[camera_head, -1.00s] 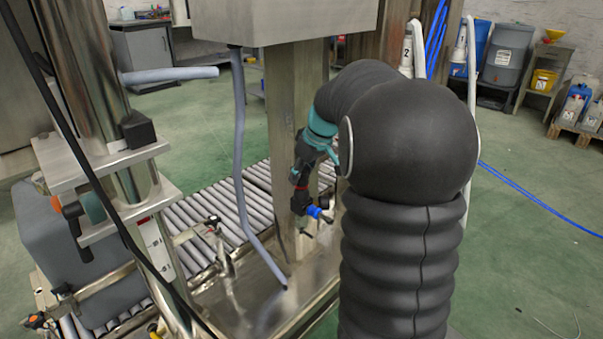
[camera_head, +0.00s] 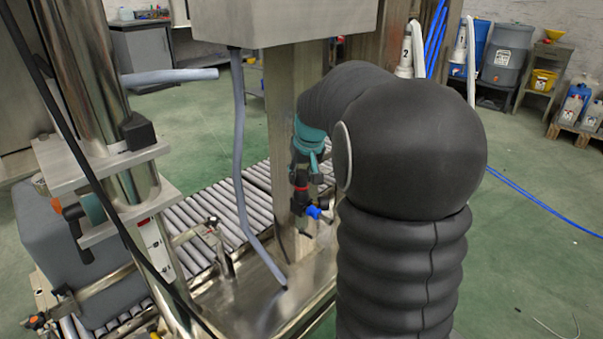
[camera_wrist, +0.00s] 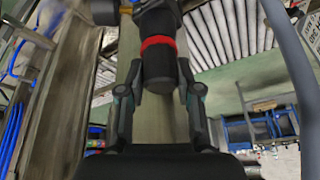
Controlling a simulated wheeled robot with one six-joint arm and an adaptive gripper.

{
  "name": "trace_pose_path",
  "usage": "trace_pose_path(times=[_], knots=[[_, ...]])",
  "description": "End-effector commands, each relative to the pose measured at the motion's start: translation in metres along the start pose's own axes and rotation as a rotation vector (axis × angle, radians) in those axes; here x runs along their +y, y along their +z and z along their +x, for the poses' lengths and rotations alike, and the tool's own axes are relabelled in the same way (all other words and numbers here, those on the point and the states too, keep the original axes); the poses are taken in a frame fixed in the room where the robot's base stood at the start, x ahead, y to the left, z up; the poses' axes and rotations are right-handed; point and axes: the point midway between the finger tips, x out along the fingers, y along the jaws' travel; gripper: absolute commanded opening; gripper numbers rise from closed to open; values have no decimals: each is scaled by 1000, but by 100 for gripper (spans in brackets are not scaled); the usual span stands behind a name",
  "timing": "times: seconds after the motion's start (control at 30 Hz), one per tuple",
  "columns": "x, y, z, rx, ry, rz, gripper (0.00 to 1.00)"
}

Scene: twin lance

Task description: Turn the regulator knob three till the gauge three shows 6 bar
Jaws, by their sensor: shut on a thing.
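A dark regulator knob (camera_wrist: 158,68) with a red ring at its far end sits between the fingers of my gripper (camera_wrist: 159,78) in the wrist view. My gripper is shut on it. In the head view my gripper (camera_head: 304,165) is at the steel column, with the red ring (camera_head: 301,188) and a blue fitting (camera_head: 313,211) just below it. I cannot read which number this regulator carries. No gauge face can be made out in either view, so no pressure can be read.
A steel column (camera_head: 290,110) stands behind the regulator, under a steel box (camera_head: 285,20). A grey hose (camera_head: 239,150) hangs left of it. A roller conveyor (camera_head: 215,205) runs behind. A grey canister (camera_head: 75,240) stands at the left.

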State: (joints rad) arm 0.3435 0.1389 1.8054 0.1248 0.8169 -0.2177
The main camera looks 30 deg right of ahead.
Motion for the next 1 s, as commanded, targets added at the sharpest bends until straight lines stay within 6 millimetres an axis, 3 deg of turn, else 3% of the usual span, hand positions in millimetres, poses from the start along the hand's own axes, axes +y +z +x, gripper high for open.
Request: trace_pose_path(times=[0.4,0.43,0.5,0.53,0.83,1.0], knots=[[0,0,0,1,4,8,0],[0,0,0,1,3,8,39],[0,0,0,1,3,8,56],[0,0,0,1,3,8,60],[0,0,-1,1,3,8,60],[0,-1,-15,3,4,8,60]])
